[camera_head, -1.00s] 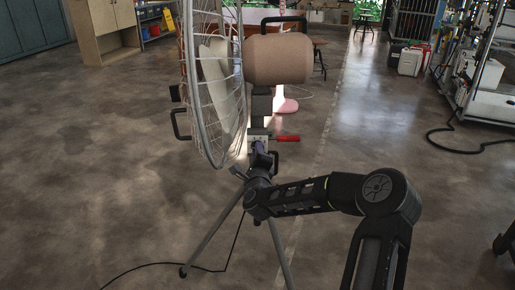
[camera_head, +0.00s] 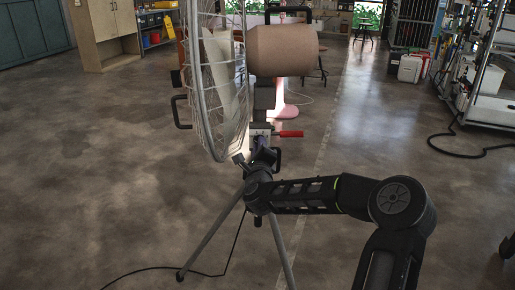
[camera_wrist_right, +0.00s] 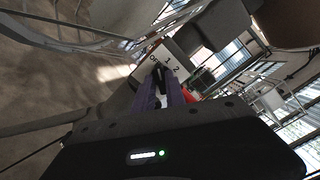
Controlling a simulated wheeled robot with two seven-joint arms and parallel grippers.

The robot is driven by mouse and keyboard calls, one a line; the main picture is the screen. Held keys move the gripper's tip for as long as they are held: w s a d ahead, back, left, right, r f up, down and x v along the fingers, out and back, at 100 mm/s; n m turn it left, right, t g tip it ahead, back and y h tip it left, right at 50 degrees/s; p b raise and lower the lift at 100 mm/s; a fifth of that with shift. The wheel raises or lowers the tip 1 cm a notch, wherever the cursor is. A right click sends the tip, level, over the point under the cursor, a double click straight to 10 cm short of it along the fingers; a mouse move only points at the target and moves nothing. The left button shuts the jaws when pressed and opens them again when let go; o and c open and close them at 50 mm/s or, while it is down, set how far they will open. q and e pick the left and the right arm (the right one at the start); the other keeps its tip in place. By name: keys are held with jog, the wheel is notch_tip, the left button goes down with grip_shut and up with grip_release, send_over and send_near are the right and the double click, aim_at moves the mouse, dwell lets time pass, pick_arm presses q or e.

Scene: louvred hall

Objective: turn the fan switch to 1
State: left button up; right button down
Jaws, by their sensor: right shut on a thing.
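The fan has a round wire cage (camera_head: 203,90), a tan motor housing (camera_head: 283,51) and tripod legs (camera_head: 210,240). Its pale switch plate (camera_wrist_right: 145,68) carries the marks 0, 1 and 2 in the right wrist view. The dark switch knob (camera_wrist_right: 160,74) sits below these marks, between the purple fingers of my right gripper (camera_wrist_right: 160,92). The gripper is shut on the knob. The knob's exact pointing is hard to tell. In the head view my right gripper (camera_head: 260,147) is at the switch, below the motor housing, and partly hidden by its own wrist. My left gripper is not in view.
A black cable (camera_head: 150,264) runs over the floor from the tripod. A cabinet (camera_head: 104,32) and a metal rack (camera_head: 490,80) stand farther back.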

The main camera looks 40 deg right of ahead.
jog(key=c, duration=1.3)
grip_release()
jog(key=m, duration=0.4)
jog(key=a+m, duration=0.1)
jog(key=m, duration=0.1)
jog(key=shift+w+r, duration=0.1)
jog(key=shift+w, duration=0.15)
jog(key=shift+a+f+y, duration=0.15)
jog(key=shift+f+y, duration=0.1)
jog(key=shift+y, duration=0.05)
jog(key=n+b, duration=0.1)
jog(key=n, duration=0.2)
jog(key=shift+a+f+n, duration=0.1)
jog(key=shift+a+n, duration=0.05)
jog(key=shift+n, duration=0.15)
jog(key=n, duration=0.3)
jog(key=n+b, duration=0.1)
jog(key=shift+s+d, duration=0.3)
jog(key=shift+s, duration=0.1)
jog(key=o, duration=0.5)
jog(key=shift+d, duration=0.25)
jog(key=shift+s, duration=0.15)
